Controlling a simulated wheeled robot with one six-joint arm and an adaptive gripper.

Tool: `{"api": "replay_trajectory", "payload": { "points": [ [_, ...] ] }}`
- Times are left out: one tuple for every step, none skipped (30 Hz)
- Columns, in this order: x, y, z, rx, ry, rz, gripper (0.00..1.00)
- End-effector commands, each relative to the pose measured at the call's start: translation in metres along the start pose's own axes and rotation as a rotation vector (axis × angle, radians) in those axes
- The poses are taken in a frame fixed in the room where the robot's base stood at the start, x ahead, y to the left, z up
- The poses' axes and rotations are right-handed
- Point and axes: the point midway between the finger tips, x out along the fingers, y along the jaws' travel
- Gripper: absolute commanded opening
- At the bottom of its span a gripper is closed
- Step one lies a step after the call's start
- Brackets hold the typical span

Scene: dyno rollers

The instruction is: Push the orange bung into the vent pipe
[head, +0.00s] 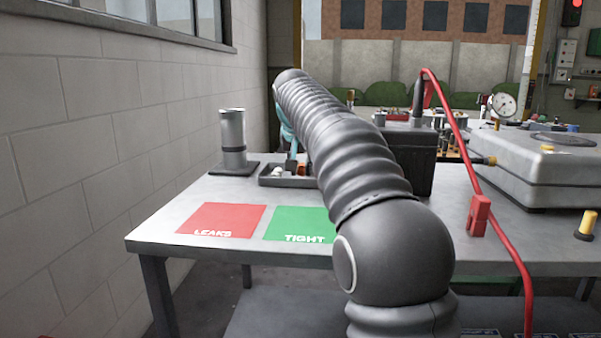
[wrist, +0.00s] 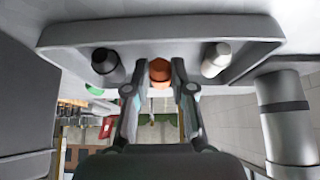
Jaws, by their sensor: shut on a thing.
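The orange bung (wrist: 159,71) is between the two fingers of my gripper (wrist: 159,80) in the wrist view, and the fingers are shut on it. It is at the shallow grey tray (wrist: 262,45); I cannot tell whether it touches the tray floor. In the head view the orange bung (head: 301,169) shows at the tray (head: 268,182), partly hidden by my arm. The vent pipe (head: 232,135), an upright metal cylinder with a dark band, stands on a dark base left of the tray. The pipe (wrist: 285,120) also shows at the right of the wrist view.
A black bung (wrist: 106,63) and a white bung (wrist: 215,60) flank the orange one in the tray. Red LEAKS (head: 222,219) and green TIGHT (head: 300,223) squares lie in front. A black box (head: 412,155) and red hose (head: 462,150) stand right. A wall (head: 100,130) borders the left.

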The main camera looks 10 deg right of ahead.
Motion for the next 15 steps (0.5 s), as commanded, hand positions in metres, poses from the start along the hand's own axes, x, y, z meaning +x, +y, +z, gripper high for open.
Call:
{"api": "replay_trajectory", "payload": {
  "points": [
    [-0.004,0.000,-0.002,0.000,0.000,0.000,0.00],
    [-0.005,0.000,-0.003,0.000,0.000,0.000,0.00],
    [-0.006,0.000,-0.004,0.000,0.000,0.000,0.00],
    [-0.007,0.000,-0.004,0.000,0.000,0.000,0.00],
    [-0.008,0.000,-0.005,0.000,0.000,0.000,0.00],
    [-0.009,0.000,-0.006,0.000,0.001,0.000,0.00],
    [-0.011,0.000,-0.007,0.000,0.001,0.000,0.00],
    [-0.011,0.000,-0.007,0.000,0.001,0.000,0.00],
    [-0.013,0.000,-0.008,0.000,0.001,0.000,0.00],
    [-0.014,0.000,-0.009,0.000,0.001,0.000,0.00],
    [-0.015,0.000,-0.009,0.000,0.001,0.000,0.00],
    [-0.016,0.000,-0.010,0.000,0.001,0.000,0.00],
    [-0.017,0.000,-0.011,0.000,0.001,0.000,0.00],
    [-0.018,0.000,-0.012,0.000,0.001,0.000,0.00],
    [-0.020,0.000,-0.013,0.000,0.001,0.000,0.00]
  ]
}}
